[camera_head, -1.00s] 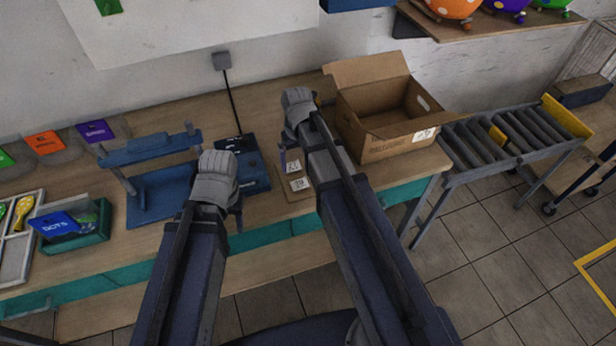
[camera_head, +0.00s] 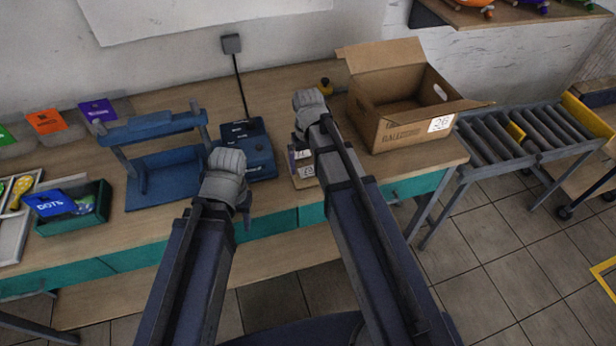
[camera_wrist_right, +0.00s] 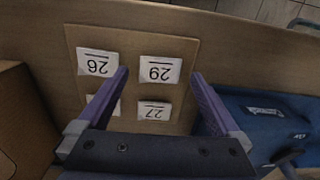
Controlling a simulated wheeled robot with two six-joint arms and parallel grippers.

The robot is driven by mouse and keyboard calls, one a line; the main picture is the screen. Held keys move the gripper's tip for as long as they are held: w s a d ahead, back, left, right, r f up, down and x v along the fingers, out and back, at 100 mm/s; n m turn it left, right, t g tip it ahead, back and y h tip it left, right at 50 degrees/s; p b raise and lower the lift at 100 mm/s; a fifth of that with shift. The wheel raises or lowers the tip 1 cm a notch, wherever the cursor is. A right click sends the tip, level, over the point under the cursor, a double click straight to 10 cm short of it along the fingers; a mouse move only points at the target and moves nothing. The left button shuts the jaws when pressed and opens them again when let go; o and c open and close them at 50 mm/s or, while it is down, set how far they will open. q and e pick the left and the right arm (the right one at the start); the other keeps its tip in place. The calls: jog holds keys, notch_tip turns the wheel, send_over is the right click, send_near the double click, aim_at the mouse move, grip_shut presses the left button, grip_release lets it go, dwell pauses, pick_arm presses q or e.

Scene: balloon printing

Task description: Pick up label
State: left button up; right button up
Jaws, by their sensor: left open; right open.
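White number labels lie on a brown board (camera_wrist_right: 185,120) on the table. In the right wrist view they appear upside down: label 26 (camera_wrist_right: 97,62), label 29 (camera_wrist_right: 160,69) and label 27 (camera_wrist_right: 154,111). Another label (camera_wrist_right: 92,105) is mostly hidden behind the left finger. My right gripper (camera_wrist_right: 160,75) is open above the board, its fingers on either side of label 29 in the picture. No label is held. In the head view the right gripper (camera_head: 297,155) partly covers the board. My left gripper (camera_head: 245,208) is open and empty near the table's front edge; its fingers are mostly hidden.
An open cardboard box (camera_head: 405,125) with a label reading 26 stands right of the board. A blue device (camera_head: 248,148) stands to its left, with a blue frame stand (camera_head: 165,160) beyond. A green bin (camera_head: 75,215) is far left. A roller conveyor (camera_head: 520,140) is at right.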

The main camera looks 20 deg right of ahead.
aim_at(307, 172)
pick_arm(q)
jog(key=shift+f, duration=0.6)
pick_arm(e)
jog(key=shift+f, duration=0.6)
pick_arm(q)
jog(key=shift+f+b, duration=0.25)
jog(key=shift+b, duration=0.15)
pick_arm(e)
jog(key=shift+f, duration=0.25)
jog(key=c, duration=1.3)
pick_arm(q)
jog(key=shift+r, duration=0.1)
notch_tip(307, 172, up, 9)
jog(key=p, duration=0.9)
jog(key=shift+r+p, duration=0.2)
jog(key=shift+p, duration=0.1)
pick_arm(e)
notch_tip(307, 172, up, 10)
jog(key=shift+f, duration=0.25)
pick_arm(q)
jog(key=shift+a, duration=0.15)
pick_arm(e)
jog(key=shift+a, duration=0.15)
